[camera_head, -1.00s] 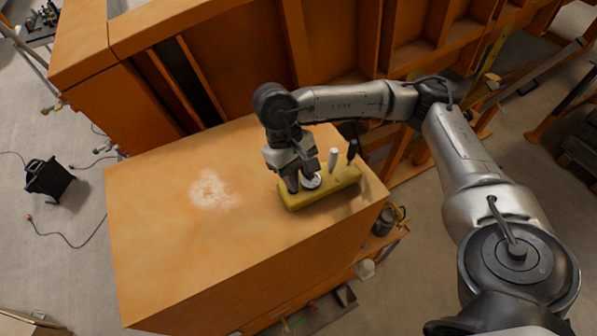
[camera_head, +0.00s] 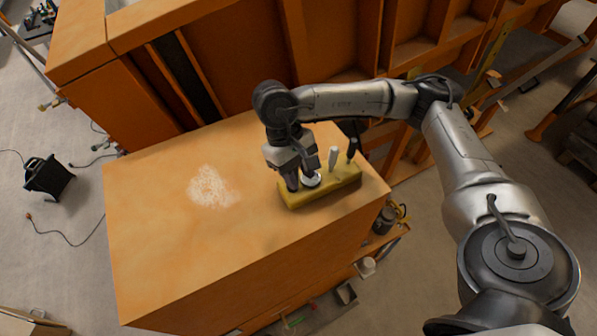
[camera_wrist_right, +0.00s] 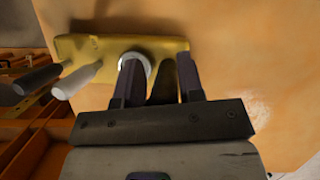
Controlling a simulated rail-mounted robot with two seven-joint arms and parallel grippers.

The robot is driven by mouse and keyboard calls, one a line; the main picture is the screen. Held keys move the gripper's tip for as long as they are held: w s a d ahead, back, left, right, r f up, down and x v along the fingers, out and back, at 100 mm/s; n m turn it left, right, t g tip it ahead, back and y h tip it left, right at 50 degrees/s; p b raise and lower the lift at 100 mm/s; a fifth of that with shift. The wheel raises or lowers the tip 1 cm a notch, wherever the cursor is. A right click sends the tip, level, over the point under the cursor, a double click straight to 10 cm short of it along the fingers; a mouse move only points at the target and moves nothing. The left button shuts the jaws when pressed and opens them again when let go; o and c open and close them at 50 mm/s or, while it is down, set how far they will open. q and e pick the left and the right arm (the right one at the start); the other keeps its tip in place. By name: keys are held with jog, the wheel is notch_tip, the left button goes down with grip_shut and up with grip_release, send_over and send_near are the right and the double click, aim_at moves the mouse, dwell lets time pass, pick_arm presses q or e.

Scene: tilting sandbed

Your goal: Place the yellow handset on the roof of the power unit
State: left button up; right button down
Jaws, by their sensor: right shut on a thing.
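The yellow handset (camera_head: 325,189) lies on the orange roof of the power unit (camera_head: 160,235), near its right end. A white ring, a white lever and a black lever stand on its top. My right gripper (camera_head: 300,181) is at the handset's left part, beside the white ring, and is shut on the handset. In the right wrist view the two dark fingers (camera_wrist_right: 160,85) reach over the near edge of the handset (camera_wrist_right: 95,47). The fingertips partly hide its body. My left gripper is in neither view.
A pale worn patch (camera_head: 212,187) marks the roof left of the handset. Orange ribbed walls (camera_head: 330,45) rise behind the roof. The left part of the roof is clear. A black box (camera_head: 48,177) stands on the floor at the left.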

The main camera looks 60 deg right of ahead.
jog(key=c, duration=0.7)
grip_release()
jog(key=shift+o, duration=0.2)
